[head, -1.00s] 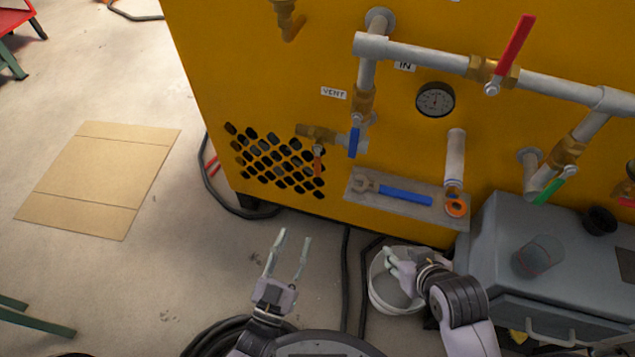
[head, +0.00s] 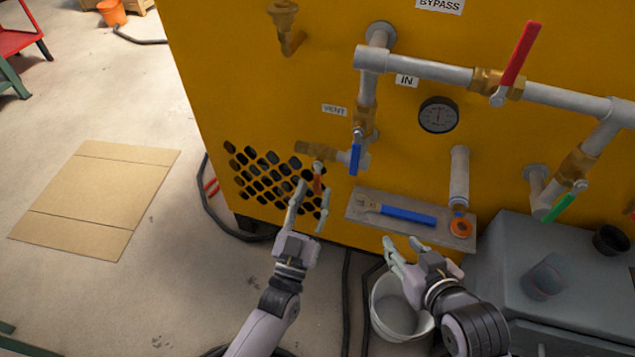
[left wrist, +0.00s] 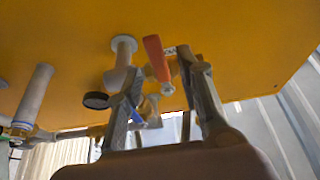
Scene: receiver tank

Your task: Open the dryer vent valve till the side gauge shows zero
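The VENT label (head: 333,109) is on the yellow panel above a brass valve (head: 313,148) with a small orange-red lever (head: 318,178) hanging down. A blue lever (head: 355,157) hangs on the pipe to its right. My left gripper (head: 311,203) is open just below the brass valve, its fingers around the orange-red lever's lower end. In the left wrist view the orange-red lever (left wrist: 157,58) shows beyond and between the open fingers; contact cannot be told. The round black gauge (head: 438,115) is right of the pipe; its reading is too small to tell. My right gripper (head: 402,247) is open and empty.
A grey shelf (head: 360,213) below the valves holds a blue-handled wrench (head: 405,215) and an orange ring (head: 462,227). A white bucket (head: 398,318) stands below my right gripper. A grey box (head: 530,255) is at right. Cardboard (head: 95,200) lies on the floor at left.

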